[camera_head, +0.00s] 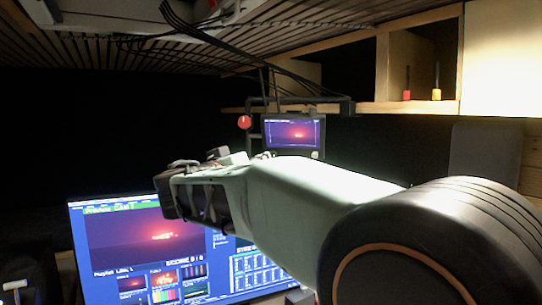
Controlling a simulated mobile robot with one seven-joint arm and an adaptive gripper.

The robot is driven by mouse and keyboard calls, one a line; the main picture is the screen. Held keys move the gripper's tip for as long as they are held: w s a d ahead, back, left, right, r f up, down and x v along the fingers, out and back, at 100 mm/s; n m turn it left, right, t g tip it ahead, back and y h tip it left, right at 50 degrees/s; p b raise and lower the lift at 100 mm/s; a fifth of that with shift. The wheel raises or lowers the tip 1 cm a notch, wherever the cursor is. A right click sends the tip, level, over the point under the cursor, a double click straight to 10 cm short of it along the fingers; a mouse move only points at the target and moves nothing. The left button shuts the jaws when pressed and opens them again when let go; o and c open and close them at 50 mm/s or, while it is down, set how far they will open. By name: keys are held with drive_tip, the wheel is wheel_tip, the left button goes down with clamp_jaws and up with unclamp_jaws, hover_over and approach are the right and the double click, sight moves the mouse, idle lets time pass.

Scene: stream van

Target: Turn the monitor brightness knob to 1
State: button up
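A small monitor (293,132) with a dark frame and a red glow on its screen hangs under the shelf, behind my arm. A small pale round spot (316,155) at its lower right may be a knob; its setting is too small to read. A large monitor (150,240) with a blue multi-panel screen stands at the lower left, partly covered by my arm. My gripper (188,188) is at the end of the pale green arm, in front of the large monitor's upper right and left of the small monitor. Its fingertips cannot be made out clearly.
A wooden shelf (410,107) at the upper right holds a red-handled and a yellow-handled tool. A red ball (244,122) sits left of the small monitor. Black cables (235,52) hang from the slatted ceiling. The area left of the small monitor is dark.

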drive_tip(key=p+x, duration=0.4)
drive_tip(key=x, duration=0.6)
drive_tip(key=shift+d, duration=0.2)
drive_tip(key=shift+c, duration=0.7)
clamp_jaws()
